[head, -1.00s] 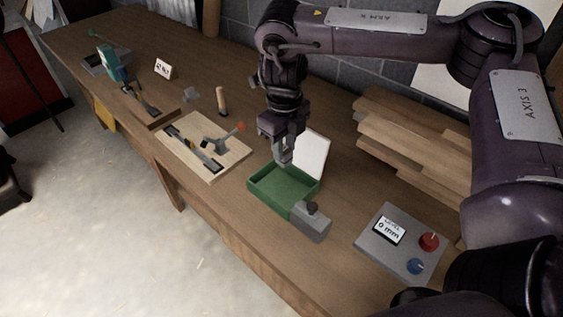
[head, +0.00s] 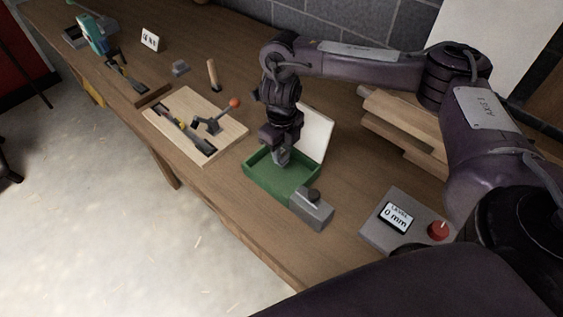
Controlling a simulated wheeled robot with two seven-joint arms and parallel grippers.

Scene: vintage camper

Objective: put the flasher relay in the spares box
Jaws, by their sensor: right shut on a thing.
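The green open box (head: 262,185), which I take for the spares box, sits on the workbench near the middle of the head view. A white upright panel (head: 317,133) stands at its back right side, like a raised lid. My right gripper (head: 281,158) points down into the box, its fingers near or below the rim. It is shut on a small grey thing, most likely the flasher relay, which is mostly hidden by the fingers. I cannot tell whether that thing touches the box floor. My left gripper is not in view.
A grey block with a black knob (head: 313,209) adjoins the box's near right corner. A grey control panel (head: 383,229) with a display and red knob is at right. A wooden board (head: 220,143) with tools lies left. Stacked planks (head: 400,126) lie behind.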

